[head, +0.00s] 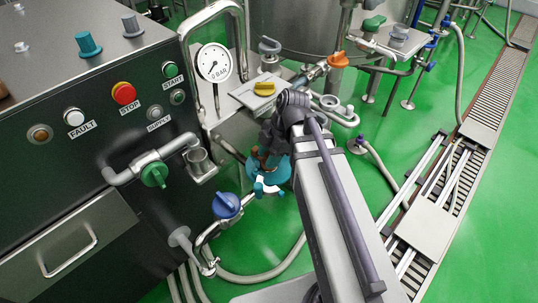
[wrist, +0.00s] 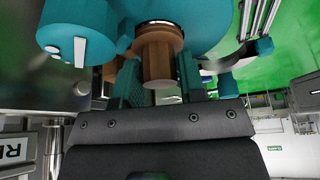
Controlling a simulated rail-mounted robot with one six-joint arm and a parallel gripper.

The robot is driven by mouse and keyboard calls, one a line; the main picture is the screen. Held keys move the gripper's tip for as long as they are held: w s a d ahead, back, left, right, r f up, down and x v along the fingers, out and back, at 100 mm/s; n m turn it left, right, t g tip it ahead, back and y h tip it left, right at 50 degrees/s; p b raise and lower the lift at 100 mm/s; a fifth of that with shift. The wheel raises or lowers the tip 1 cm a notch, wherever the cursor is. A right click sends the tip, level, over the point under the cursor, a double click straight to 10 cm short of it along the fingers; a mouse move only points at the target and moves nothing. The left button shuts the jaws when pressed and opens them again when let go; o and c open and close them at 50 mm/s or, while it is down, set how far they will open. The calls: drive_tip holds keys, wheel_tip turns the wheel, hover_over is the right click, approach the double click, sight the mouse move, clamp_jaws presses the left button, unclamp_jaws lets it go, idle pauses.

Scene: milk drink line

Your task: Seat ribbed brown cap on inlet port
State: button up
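The ribbed brown cap (wrist: 159,62) is in the upper middle of the wrist view, between the two fingers of my gripper (wrist: 160,82). The fingers lie close against its sides, and I see no clear gap. Its far end is at a dark round ring on the teal pump body (wrist: 205,25), which looks like the inlet port. The cap looks in line with the ring; whether it is fully against it I cannot tell. In the head view my arm hides most of the cap and port, above the teal pump (head: 268,172).
A blue valve handle (head: 227,205) and pipes stand left of the pump. A yellow knob (head: 264,88) and a pressure gauge (head: 214,63) are behind it. The control cabinet (head: 90,120) fills the left.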

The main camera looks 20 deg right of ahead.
drive_tip(key=o, duration=0.4)
drive_tip(key=p+v, duration=1)
drive_tip(key=shift+d+r, duration=0.2)
drive_tip(key=shift+r, duration=0.2)
drive_tip(key=s+a+r+m+h+p, duration=0.3)
drive_tip(key=r+m+p, duration=0.5)
drive_tip(key=m, duration=1.2)
drive_tip(key=shift+s+a+r+t+h+p, duration=0.35)
drive_tip(key=shift+a+h+p, duration=0.3)
drive_tip(key=shift+p, duration=0.3)
